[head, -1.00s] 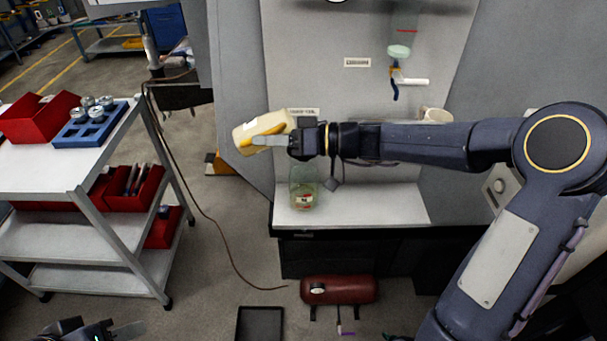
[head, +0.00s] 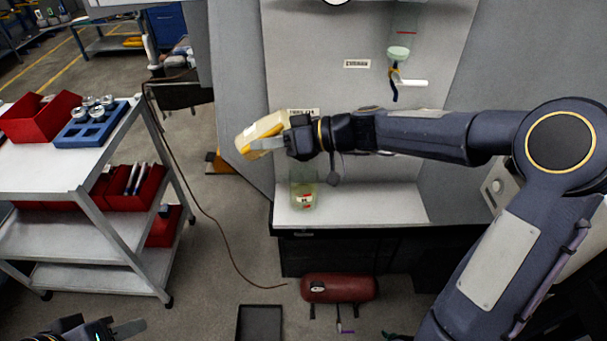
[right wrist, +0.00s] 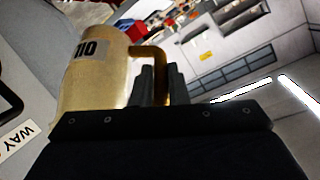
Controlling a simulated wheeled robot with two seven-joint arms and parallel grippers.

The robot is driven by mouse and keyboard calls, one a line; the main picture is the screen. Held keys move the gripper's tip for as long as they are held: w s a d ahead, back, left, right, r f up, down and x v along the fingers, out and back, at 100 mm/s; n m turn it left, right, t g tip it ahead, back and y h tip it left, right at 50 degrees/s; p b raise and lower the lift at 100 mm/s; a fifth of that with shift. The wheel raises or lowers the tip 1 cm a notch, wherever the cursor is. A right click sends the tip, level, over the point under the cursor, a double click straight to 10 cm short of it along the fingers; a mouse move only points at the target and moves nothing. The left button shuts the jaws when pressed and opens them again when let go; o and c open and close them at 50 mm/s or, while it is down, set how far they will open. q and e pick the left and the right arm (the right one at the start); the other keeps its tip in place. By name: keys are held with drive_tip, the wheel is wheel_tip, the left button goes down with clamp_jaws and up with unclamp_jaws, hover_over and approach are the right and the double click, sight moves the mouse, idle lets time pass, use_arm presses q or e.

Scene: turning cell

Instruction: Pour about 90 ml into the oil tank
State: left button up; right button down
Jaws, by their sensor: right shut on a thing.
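A cream jug with a yellow handle (head: 262,129) is held tilted above and a little left of the clear oil tank (head: 303,188). My right gripper (head: 279,141) is shut on the jug's handle. In the right wrist view the jug (right wrist: 95,75) shows an inverted-looking dark label, and its handle meets the fingers (right wrist: 160,85). The tank stands on the pale shelf, greenish and see-through, with a red-marked label. I see no stream between jug and tank; the liquid level is unclear. My left gripper (head: 125,328) is low at the left, away from both; its opening is unclear.
A trolley (head: 112,170) with red bins and a blue tray (head: 90,128) of metal parts stands left. A clear vessel with a blue-handled valve (head: 396,75) hangs on the panel. A red cylinder (head: 340,288) and a black tray (head: 260,322) are below the shelf.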

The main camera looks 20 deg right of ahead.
drive_tip(key=shift+h, duration=0.3)
drive_tip(key=shift+a+f+g+p, duration=0.15)
drive_tip(key=shift+g+p, duration=0.15)
drive_tip(key=shift+p, duration=0.15)
drive_tip(key=h+p, duration=0.1)
drive_tip(key=p, duration=0.1)
drive_tip(key=h+p, duration=0.2)
drive_tip(key=shift+w+a+n+g+p, duration=0.1)
drive_tip(key=shift+a+n+g+p, duration=0.2)
drive_tip(key=shift+n, duration=0.1)
drive_tip(key=a+f+h, duration=0.2)
drive_tip(key=f+h, duration=0.1)
drive_tip(key=f, duration=0.7)
drive_tip(key=w+a+f+g+h+p, duration=0.1)
drive_tip(key=f+h, duration=0.3)
drive_tip(key=f, duration=0.6)
drive_tip(key=shift+w+a+n, duration=0.2)
drive_tip(key=shift+a+n, duration=0.1)
drive_tip(key=shift+a, duration=0.15)
